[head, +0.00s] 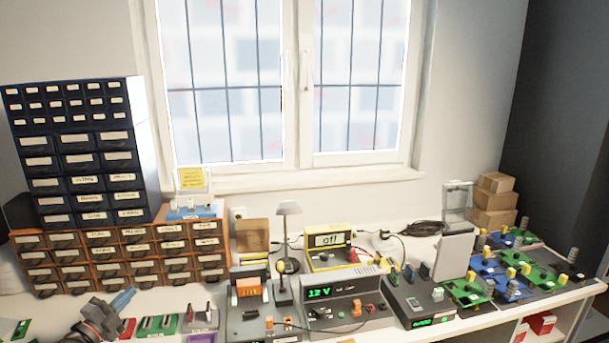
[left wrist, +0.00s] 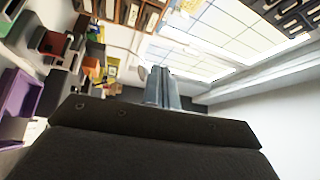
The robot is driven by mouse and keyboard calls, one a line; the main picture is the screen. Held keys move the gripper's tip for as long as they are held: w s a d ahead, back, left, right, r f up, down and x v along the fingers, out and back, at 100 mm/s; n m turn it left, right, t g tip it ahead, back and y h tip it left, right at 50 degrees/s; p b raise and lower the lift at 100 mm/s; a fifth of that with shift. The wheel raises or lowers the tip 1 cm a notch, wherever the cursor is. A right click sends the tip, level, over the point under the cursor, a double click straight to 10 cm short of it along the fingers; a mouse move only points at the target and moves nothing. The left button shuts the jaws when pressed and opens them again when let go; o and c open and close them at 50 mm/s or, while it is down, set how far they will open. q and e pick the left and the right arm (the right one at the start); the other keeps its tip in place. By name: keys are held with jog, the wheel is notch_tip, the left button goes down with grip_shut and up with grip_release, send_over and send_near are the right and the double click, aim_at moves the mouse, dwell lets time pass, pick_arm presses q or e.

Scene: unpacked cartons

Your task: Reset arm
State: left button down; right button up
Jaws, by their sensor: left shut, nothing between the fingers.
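My left gripper (head: 122,300) is at the lower left of the head view, above the front left of the workbench (head: 375,333). Its fingers are together with nothing between them, and they point up and to the right. In the left wrist view the closed fingers (left wrist: 162,90) show in the middle, pointing toward the window, clear of any object. My right gripper is not in view.
Drawer cabinets (head: 120,245) stand behind my left gripper. A power supply (head: 345,310) reading 12 V, a yellow meter (head: 328,240) and several circuit boards (head: 545,270) fill the bench to the right. Cardboard boxes (head: 493,205) stand at the back right. The air above the bench is free.

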pick_arm(q)
jog(key=s+d+f+n+g+y, duration=0.7)
jog(key=s+d+f+n+y, duration=0.2)
jog(key=s+d+f+n, duration=0.75)
jog(key=s+d+f+n+g+h, duration=0.15)
jog(key=s+d+g, duration=0.35)
jog(key=s, duration=0.6)
jog(key=s+d+f+g+h, duration=0.1)
jog(key=s+d+f+g, duration=0.2)
jog(key=s+d, duration=0.55)
jog(key=s+d+f+g, duration=0.1)
jog(key=s+f, duration=0.1)
jog(key=f, duration=1)
jog(key=s+d+f+g, duration=0.1)
jog(key=s+d+f, duration=0.1)
jog(key=f, duration=1)
jog(key=shift+s+d+f+g+h, duration=0.2)
jog(key=shift+d+f+g+h, duration=0.1)
jog(key=shift+f+h, duration=0.15)
